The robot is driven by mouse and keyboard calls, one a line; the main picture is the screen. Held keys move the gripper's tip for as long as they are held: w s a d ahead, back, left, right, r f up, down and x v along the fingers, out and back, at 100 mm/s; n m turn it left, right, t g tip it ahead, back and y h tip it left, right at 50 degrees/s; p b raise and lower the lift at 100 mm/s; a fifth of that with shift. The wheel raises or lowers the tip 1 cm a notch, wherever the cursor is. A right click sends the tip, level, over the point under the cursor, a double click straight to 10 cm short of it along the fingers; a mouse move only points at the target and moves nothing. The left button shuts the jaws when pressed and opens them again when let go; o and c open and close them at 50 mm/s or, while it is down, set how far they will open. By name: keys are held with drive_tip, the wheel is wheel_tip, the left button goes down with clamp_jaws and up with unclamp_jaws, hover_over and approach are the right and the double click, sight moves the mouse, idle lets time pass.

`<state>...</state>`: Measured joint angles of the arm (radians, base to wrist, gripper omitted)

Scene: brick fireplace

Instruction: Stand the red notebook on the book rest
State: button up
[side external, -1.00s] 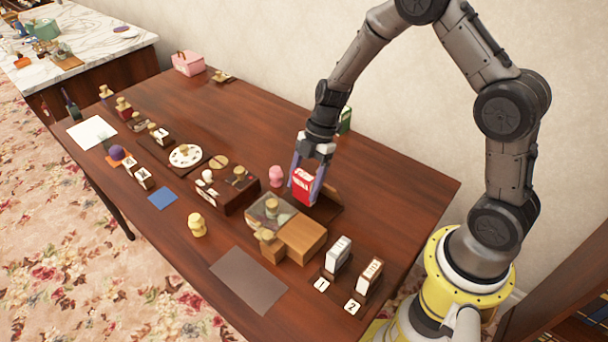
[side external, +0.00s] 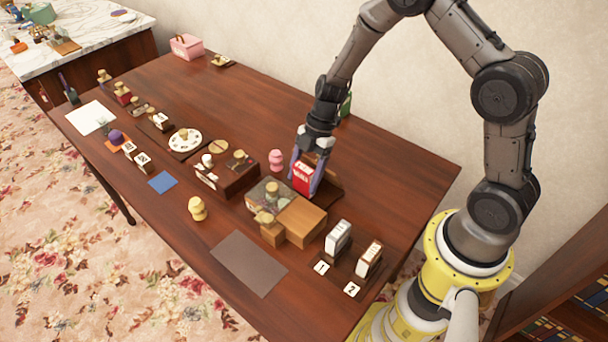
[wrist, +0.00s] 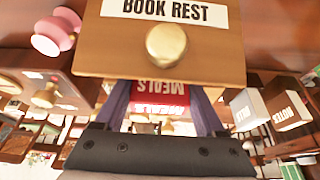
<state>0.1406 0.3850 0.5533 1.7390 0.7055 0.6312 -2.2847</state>
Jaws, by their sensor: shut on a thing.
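The red notebook (side external: 303,177), labelled MEALS, is upright between the fingers of my gripper (side external: 306,172). The gripper is shut on it, and its red cover also shows in the wrist view (wrist: 160,91). The brown book rest (side external: 329,190) is just right of and behind the notebook in the side view. In the wrist view a wooden panel (wrist: 205,55) labelled BOOK REST, with a brass knob, fills the upper middle and hides part of the notebook. I cannot tell whether the notebook's lower edge touches the rest.
A wooden block (side external: 302,220) and a tray of small pieces (side external: 268,193) stand close in front. A pink piece (side external: 276,160) is at left. Two white-faced books (side external: 338,238) stand on numbered holders at right. The back of the table is mostly clear.

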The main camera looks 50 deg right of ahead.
drive_tip(key=shift+f, duration=0.35)
drive_tip(key=o, duration=1.4)
drive_tip(key=shift+c, duration=0.2)
drive_tip(key=shift+r, duration=5)
